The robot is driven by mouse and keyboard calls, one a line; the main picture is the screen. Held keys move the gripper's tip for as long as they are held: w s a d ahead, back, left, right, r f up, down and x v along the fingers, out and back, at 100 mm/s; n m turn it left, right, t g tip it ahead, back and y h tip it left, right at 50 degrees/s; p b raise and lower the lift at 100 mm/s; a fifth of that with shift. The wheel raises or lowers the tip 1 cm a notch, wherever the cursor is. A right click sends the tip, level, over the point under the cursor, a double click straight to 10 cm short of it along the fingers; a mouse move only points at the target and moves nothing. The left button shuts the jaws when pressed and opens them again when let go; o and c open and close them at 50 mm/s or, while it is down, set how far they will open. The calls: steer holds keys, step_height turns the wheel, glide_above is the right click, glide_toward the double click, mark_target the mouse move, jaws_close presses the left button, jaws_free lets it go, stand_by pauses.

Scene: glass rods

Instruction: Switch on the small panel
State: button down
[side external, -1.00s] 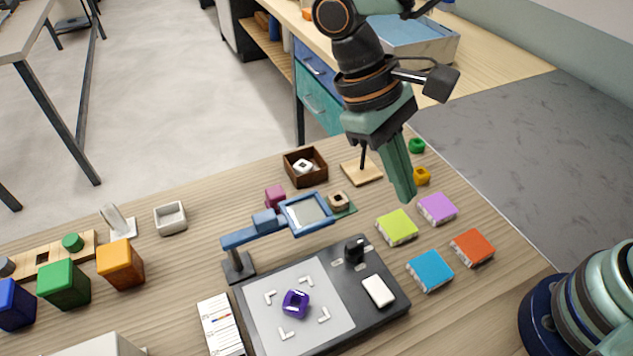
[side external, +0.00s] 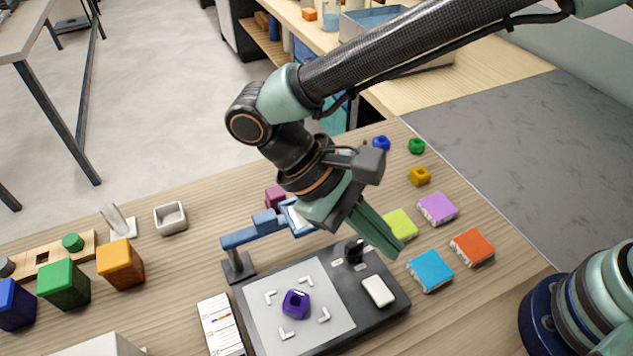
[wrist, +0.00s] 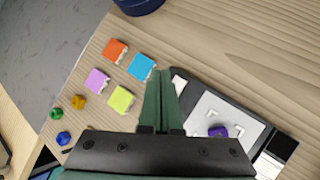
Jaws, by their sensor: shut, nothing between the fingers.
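The small panel (side external: 365,317) is a dark slab at the front middle of the table. It carries a pale square sheet with white corner marks, a white rocker-like block (side external: 378,291) and a black upright knob or switch (side external: 354,250). A purple ring-like piece (side external: 296,304) lies within the corner marks and also shows in the wrist view (wrist: 218,131). My gripper (side external: 396,251) is shut and empty. Its tips are above the panel's right back edge, near the black knob and the white block. In the wrist view my fingers (wrist: 158,75) partly hide the panel's edge.
A blue arm with a framed lens (side external: 262,232) stands over the panel's back. Lime (side external: 403,224), purple (side external: 437,208), blue (side external: 430,270) and orange (side external: 472,246) blocks lie to the right. Orange (side external: 120,264) and green (side external: 64,285) boxes stand left. A white card (side external: 220,325) lies beside the panel.

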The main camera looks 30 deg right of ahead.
mark_target(376, 292)
steer(key=shift+s+f, duration=0.25)
steer(key=shift+f, duration=1.15)
steer(key=shift+s+f, duration=0.2)
steer(key=shift+f, duration=1.15)
steer(key=shift+s+f, duration=0.25)
steer(key=shift+f, duration=1.15)
steer(key=shift+f, duration=0.1)
steer(key=shift+f, duration=0.35)
steer(key=shift+f, duration=0.35)
steer(key=shift+r, duration=0.1)
steer(key=shift+w+r, duration=0.1)
steer(key=shift+r, duration=0.6)
steer(key=shift+w+r, duration=0.2)
steer(key=shift+r, duration=1.05)
steer(key=shift+w+r, duration=0.2)
steer(key=shift+r, duration=1.05)
steer(key=shift+d, duration=0.1)
